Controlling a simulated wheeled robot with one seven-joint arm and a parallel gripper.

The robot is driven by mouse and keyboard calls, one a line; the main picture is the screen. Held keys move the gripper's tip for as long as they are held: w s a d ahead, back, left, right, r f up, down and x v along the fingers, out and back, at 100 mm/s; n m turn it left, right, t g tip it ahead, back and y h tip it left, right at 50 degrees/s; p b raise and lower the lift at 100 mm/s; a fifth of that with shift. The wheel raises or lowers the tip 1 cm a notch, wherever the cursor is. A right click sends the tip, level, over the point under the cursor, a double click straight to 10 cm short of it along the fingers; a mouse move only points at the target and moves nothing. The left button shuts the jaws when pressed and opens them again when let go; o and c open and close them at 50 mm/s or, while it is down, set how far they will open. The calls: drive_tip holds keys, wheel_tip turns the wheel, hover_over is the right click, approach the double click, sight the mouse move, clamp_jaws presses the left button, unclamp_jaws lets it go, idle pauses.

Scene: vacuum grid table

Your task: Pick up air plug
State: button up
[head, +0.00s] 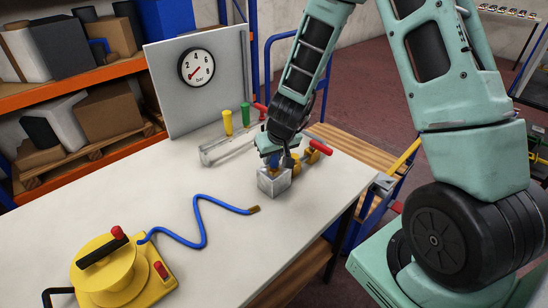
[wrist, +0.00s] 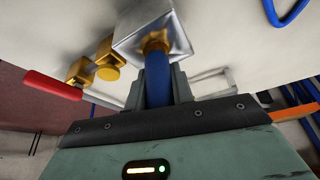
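The air plug (wrist: 158,80) is a blue cylinder standing in the brass port of a silver metal block (wrist: 130,32). In the wrist view it lies between the two dark fingers of my gripper (wrist: 158,88), with no clear gap on either side. In the head view my gripper (head: 282,158) points down at the silver block (head: 274,183), and a bit of the blue plug (head: 274,160) shows at the fingers. The plug's lower end is hidden in the brass port, and the fingers partly cover its sides.
A brass valve with a red handle (head: 321,147) stands close to the right of the block. A blue hose (head: 203,225) with a brass end lies on the white table (head: 330,185). A yellow reel (head: 112,262) stands front left. A gauge panel (head: 215,100) rises behind.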

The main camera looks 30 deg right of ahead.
drive_tip(key=shift+r, duration=0.15)
wheel_tip(320, 180, up, 10)
drive_tip(key=p, duration=0.5)
drive_tip(key=shift+r+p, duration=2.15)
drive_tip(key=shift+p, duration=0.25)
drive_tip(key=shift+w+f, duration=0.1)
drive_tip(key=shift+w, duration=0.05)
